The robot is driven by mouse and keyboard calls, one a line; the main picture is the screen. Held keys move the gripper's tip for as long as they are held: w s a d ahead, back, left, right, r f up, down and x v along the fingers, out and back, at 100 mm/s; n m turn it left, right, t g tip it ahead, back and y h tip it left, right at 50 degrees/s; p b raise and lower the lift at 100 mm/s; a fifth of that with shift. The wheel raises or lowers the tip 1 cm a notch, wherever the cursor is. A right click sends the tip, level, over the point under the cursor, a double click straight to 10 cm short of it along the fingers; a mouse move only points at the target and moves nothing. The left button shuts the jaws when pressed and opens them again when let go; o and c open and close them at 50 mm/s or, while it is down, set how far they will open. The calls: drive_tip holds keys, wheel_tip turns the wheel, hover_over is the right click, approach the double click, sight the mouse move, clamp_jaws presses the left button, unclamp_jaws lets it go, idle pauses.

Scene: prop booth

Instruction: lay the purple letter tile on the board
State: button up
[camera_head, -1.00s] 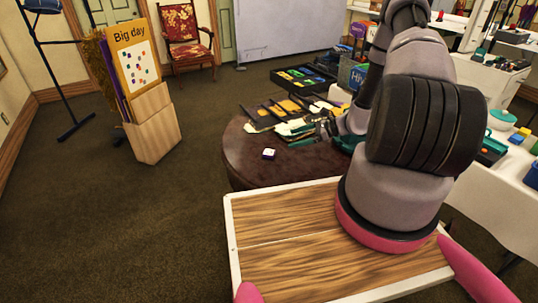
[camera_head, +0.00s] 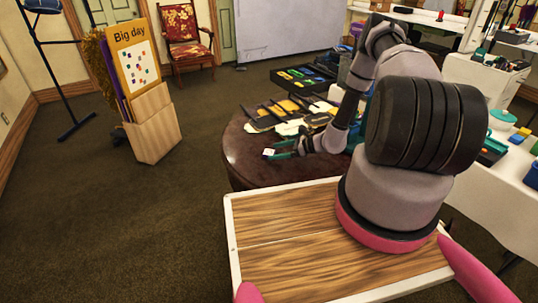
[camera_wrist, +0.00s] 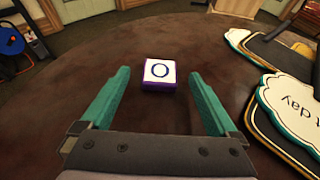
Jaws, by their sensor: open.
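The purple letter tile (camera_wrist: 160,73) lies flat on the round brown table, its white top marked with an O and its side purple. In the head view the tile (camera_head: 268,152) is at the left part of the tabletop, partly covered by my gripper (camera_head: 280,149). In the wrist view my gripper (camera_wrist: 158,82) is open, with one teal finger on each side and the tile between the tips, a small gap on both sides. A yellow board (camera_head: 133,66) reading "Big day", with small coloured squares on it, stands upright in a wooden holder at the left.
Cut-out signs (camera_wrist: 290,110) lie on the round table (camera_head: 240,165) to the right of the tile. A black tray (camera_head: 303,80) is behind the table. A red patterned chair (camera_head: 187,35) stands at the back. Carpet is clear at the left front.

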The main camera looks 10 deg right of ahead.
drive_tip(key=shift+x, duration=1.15)
clamp_jaws()
drive_tip(key=shift+r, duration=0.1)
